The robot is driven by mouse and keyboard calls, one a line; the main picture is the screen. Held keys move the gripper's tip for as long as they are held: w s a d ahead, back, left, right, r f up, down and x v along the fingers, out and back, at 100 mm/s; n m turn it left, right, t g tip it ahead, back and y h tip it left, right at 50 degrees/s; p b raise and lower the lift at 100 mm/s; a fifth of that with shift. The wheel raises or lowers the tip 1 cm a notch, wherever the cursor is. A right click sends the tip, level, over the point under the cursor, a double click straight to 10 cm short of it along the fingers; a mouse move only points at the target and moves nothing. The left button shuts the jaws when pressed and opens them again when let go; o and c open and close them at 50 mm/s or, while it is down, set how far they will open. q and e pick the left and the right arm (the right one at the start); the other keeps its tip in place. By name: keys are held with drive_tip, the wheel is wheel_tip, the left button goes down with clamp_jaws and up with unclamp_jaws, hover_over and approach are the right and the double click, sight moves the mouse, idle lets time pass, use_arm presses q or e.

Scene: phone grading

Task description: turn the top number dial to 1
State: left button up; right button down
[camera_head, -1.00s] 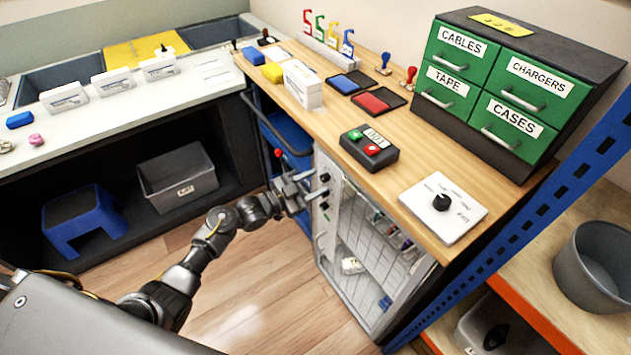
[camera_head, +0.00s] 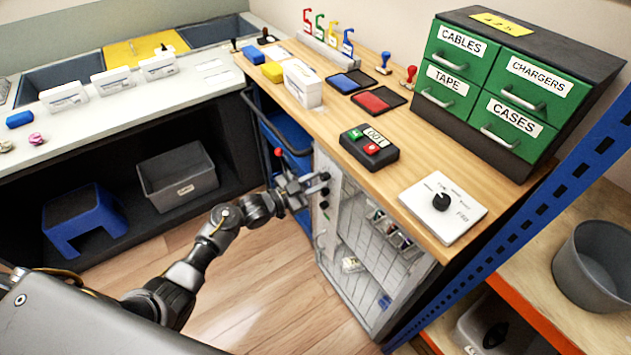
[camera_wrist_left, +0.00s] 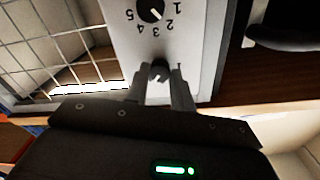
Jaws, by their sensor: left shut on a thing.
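The top number dial (camera_wrist_left: 159,70) is a dark knob on the pale front panel (camera_wrist_left: 190,48) of the wire-fronted cabinet. My left gripper (camera_wrist_left: 160,85) is shut on this knob, one finger at each side. The fingers hide most of its scale, and its pointer setting cannot be read. In the head view my left gripper (camera_head: 314,184) reaches the panel's upper part from the left. The lower number dial (camera_wrist_left: 150,10) is black, with upside-down numbers around it in the wrist view; it also shows below my gripper in the head view (camera_head: 323,204). My right gripper is out of view.
The wooden counter (camera_head: 345,185) lies above the cabinet, with a red-and-green button box (camera_head: 370,147) and a white dial plate (camera_head: 460,215) on it. The wire door (camera_head: 365,255) is right of the panel. A blue upright (camera_head: 560,205) stands at the right. Open floor lies below.

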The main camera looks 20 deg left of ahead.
use_arm(q)
drive_tip(key=n+p, duration=0.2)
drive_tip(key=n, duration=0.3)
drive_tip(key=shift+r+n+p, duration=0.1)
drive_tip(key=shift+n+p, duration=0.3)
drive_tip(key=n+p, duration=0.2)
drive_tip(key=n, duration=0.4)
drive_tip(key=shift+n+p, duration=0.3)
drive_tip(key=shift+p, duration=0.1)
drive_tip(key=n+p, duration=0.2)
drive_tip(key=n, duration=0.3)
drive_tip(key=shift+d+n, duration=0.1)
drive_tip(key=shift+n, duration=0.2)
drive_tip(key=n+p, duration=0.1)
drive_tip(key=n, duration=0.2)
drive_tip(key=shift+s+t, duration=0.1)
drive_tip(key=shift+t, duration=0.2)
drive_tip(key=shift+n+p, duration=0.5)
drive_tip(key=shift+n, duration=1)
drive_tip(key=o, duration=1)
